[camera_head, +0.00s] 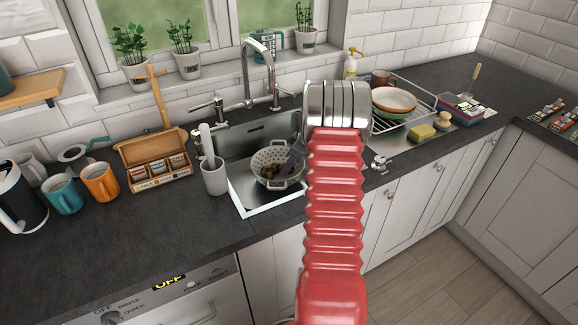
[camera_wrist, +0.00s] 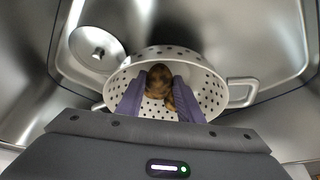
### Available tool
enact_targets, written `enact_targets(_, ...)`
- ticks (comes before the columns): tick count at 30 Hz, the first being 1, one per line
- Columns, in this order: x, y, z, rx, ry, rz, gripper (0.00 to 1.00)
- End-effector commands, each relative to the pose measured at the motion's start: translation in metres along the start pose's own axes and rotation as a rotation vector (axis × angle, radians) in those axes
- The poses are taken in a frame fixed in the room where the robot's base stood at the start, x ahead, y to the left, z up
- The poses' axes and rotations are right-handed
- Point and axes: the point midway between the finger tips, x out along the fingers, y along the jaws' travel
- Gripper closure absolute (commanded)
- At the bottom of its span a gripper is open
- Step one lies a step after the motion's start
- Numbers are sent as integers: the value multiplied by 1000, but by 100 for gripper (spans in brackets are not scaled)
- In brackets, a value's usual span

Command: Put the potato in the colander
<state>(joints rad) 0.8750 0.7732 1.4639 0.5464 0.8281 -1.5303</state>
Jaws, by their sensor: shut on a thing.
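The pale, perforated colander (camera_head: 262,160) sits in the sink basin, and its holed wall (camera_wrist: 208,82) fills the middle of the wrist view. The brown potato (camera_wrist: 159,76) is between the two purple fingers of my gripper (camera_wrist: 159,92), which is shut on it. The potato lies within the colander's rim outline; I cannot tell whether it touches the bottom. A smaller brown patch shows just below it between the fingers, partly hidden.
The steel sink (camera_head: 245,198) surrounds the colander, with a faucet (camera_head: 247,75) behind. A grey utensil cup (camera_head: 214,177) and a wooden box (camera_head: 155,165) stand left. A dish rack (camera_head: 405,115) with bowls and a yellow sponge (camera_head: 421,132) are right.

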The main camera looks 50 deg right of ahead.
Motion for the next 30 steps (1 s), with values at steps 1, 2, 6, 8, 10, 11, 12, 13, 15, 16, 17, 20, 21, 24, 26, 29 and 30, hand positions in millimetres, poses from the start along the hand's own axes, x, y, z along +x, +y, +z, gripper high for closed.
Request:
enact_targets(1, 1, 0, 1, 0, 0, 0, 92)
enact_targets(2, 2, 0, 1, 1, 0, 0, 92)
enact_targets(6, 5, 0, 2, 1, 0, 0, 92)
enact_targets(8, 6, 0, 3, 1, 0, 0, 92)
enact_targets(10, 7, 0, 3, 0, 0, 0, 92)
enact_targets(11, 8, 0, 4, 0, 0, 0, 92)
enact_targets(12, 8, 0, 4, 0, 0, 0, 92)
enact_targets(13, 9, 0, 4, 0, 0, 0, 92)
enact_targets(15, 9, 0, 4, 0, 0, 0, 62)
enact_targets(16, 9, 0, 4, 0, 0, 0, 60)
enact_targets(17, 9, 0, 4, 0, 0, 0, 58)
enact_targets(20, 9, 0, 4, 0, 0, 0, 58)
enact_targets(21, 9, 0, 4, 0, 0, 0, 58)
enact_targets(24, 8, 0, 4, 0, 0, 1, 58)
enact_targets(26, 7, 0, 4, 0, 0, 1, 58)
enact_targets(29, 2, 0, 1, 0, 0, 1, 58)
enact_targets(30, -1, 0, 0, -1, 1, 1, 58)
